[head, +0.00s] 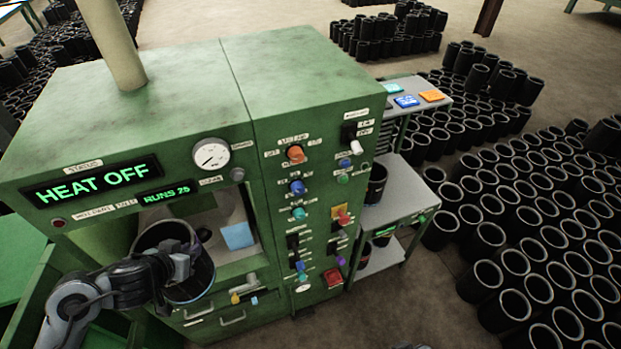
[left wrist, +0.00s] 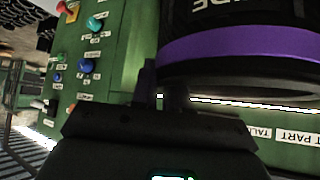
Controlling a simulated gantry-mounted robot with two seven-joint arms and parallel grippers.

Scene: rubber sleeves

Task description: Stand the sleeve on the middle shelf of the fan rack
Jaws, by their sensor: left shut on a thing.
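A black, open-topped rubber sleeve (head: 197,288) is in front of the green machine's opening in the head view. My left gripper (head: 190,258) is shut on its wall near the rim. In the left wrist view the sleeve (left wrist: 245,80) fills the upper right, with a purple band and pale lettering, and the fingers (left wrist: 163,92) are against its edge. The fan rack stands right of the machine; its grey middle shelf (head: 402,192) has a black sleeve (head: 377,183) at its left end. My right gripper is not clearly visible.
The green machine (head: 160,95) with knobs and a "HEAT OFF" display stands between the held sleeve and the rack. The rack's top shelf (head: 420,88) holds coloured cards. Its lower shelf (head: 380,260) is partly hidden. Many sleeves (head: 540,235) crowd the floor at the right.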

